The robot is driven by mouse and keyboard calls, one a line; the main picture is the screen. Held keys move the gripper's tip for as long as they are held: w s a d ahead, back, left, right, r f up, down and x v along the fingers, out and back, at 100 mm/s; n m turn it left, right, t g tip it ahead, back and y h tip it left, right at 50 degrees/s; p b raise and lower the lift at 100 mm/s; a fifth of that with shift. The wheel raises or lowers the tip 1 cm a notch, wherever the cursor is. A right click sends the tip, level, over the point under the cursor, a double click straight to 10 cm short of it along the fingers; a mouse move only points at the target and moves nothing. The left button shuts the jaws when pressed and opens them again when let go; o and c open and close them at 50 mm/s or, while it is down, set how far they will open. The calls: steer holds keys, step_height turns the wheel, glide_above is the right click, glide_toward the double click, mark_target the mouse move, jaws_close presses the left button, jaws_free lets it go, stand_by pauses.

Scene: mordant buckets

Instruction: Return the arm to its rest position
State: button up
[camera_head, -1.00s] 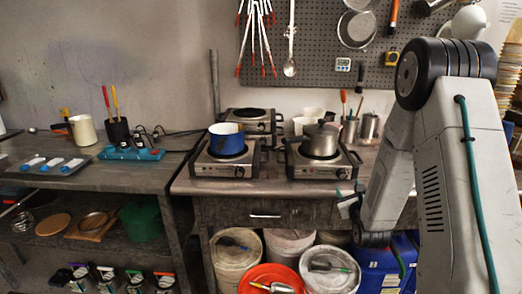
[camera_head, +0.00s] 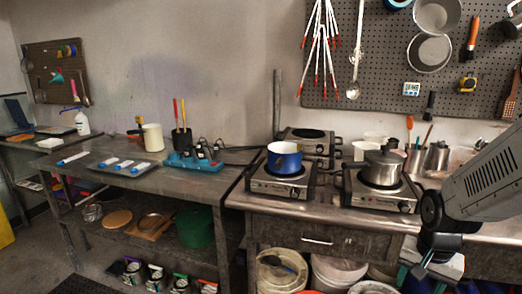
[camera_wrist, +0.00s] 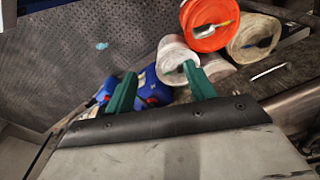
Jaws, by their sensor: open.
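My arm comes in from the right edge of the head view, bent so that my gripper (camera_head: 432,268) hangs low in front of the counter's right part. In the wrist view, the two green fingers of my gripper (camera_wrist: 160,86) stand apart with nothing held between them. Beyond the fingers lie a blue container (camera_wrist: 150,86) and a pale bucket (camera_wrist: 174,56), both apart from the fingers as far as I can tell.
A blue pot (camera_head: 285,158) and a metal pot (camera_head: 383,165) stand on hotplates on the counter. Buckets sit below, including an orange one (camera_wrist: 208,30) and a white one (camera_wrist: 254,38). A side table (camera_head: 120,178) stands left.

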steer(key=s+a+r+n, duration=0.4)
steer(key=s+r, duration=0.3)
steer(key=s+a+r+n, duration=0.3)
steer(key=s+a+r, duration=0.1)
steer(key=s+r, duration=0.4)
steer(key=shift+s+r+n, duration=0.3)
steer(key=shift+n, duration=0.1)
steer(key=shift+a, duration=0.1)
steer(key=shift+c, duration=0.3)
stand_by(0.4)
